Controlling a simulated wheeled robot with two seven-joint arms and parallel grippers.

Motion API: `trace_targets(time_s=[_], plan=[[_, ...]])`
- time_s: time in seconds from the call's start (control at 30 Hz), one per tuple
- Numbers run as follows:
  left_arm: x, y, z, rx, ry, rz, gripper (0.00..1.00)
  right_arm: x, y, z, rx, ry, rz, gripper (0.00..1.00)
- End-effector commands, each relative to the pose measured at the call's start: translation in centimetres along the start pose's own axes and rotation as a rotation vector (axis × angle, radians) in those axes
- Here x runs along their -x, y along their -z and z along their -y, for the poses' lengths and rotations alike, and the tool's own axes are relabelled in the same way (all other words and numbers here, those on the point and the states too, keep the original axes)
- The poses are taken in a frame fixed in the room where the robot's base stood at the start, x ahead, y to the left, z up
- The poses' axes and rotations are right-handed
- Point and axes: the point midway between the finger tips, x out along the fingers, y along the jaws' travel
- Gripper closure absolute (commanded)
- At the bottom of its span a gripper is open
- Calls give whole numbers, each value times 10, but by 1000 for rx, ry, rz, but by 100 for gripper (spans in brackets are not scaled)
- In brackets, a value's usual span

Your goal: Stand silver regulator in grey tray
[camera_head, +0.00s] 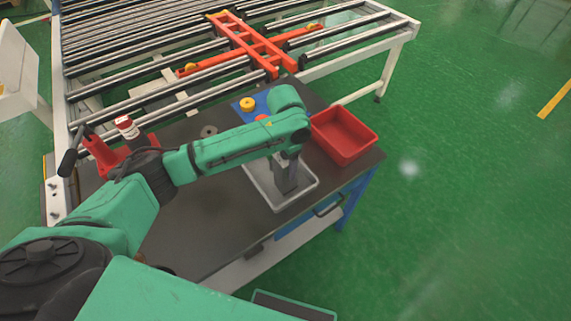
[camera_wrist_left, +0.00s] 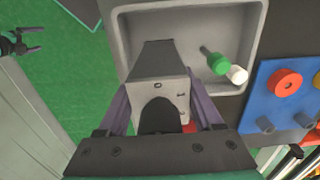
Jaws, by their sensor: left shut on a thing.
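The grey tray (camera_head: 309,187) lies near the right front of the dark table. My left gripper (camera_head: 286,182) reaches down over it. In the left wrist view my left gripper (camera_wrist_left: 158,98) is shut on the silver regulator (camera_wrist_left: 172,92), a boxy grey body with a darker sloping face, one finger on each side. The regulator is inside the outline of the grey tray (camera_wrist_left: 257,22); whether its base touches the floor is hidden. My right gripper (camera_wrist_left: 30,41) shows at the left edge of the wrist view, open and empty, away from the tray.
A green-and-white piece (camera_wrist_left: 218,63) lies in the tray beside the regulator. A blue board (camera_wrist_left: 258,92) with coloured rings is beside the tray. A red bin (camera_head: 343,134) stands right of it. A red holder (camera_head: 100,155) and a small bottle (camera_head: 127,127) stand at left. A roller conveyor (camera_head: 150,50) lies behind.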

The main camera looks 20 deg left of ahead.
Motion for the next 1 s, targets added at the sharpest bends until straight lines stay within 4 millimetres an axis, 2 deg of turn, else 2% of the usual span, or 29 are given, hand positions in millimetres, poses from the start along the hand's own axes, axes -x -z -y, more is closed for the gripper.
trace_targets(time_s=[0.1,0.37,0.4,0.47,0.5,0.83,0.93,1.0], plan=[[-8,1,0,0,2,-4,100,2,0,-2,0,-2,0,0],[-9,1,0,0,1,-4,100,2,0,-3,0,-4,-1,0],[-12,0,0,0,0,-1,29,2,0,-3,0,-4,-1,0],[-11,0,0,0,1,-1,6,2,0,-3,-1,-4,-1,0],[-11,0,0,0,1,-1,3,2,0,-3,-1,-5,-1,0],[-8,0,0,0,1,-2,3,1,1,-3,-1,-5,-1,0],[6,2,0,-1,1,-6,3,-3,0,-3,-1,-4,-1,0],[22,2,0,-1,2,-7,3,-7,0,-3,-1,-4,-1,0]])
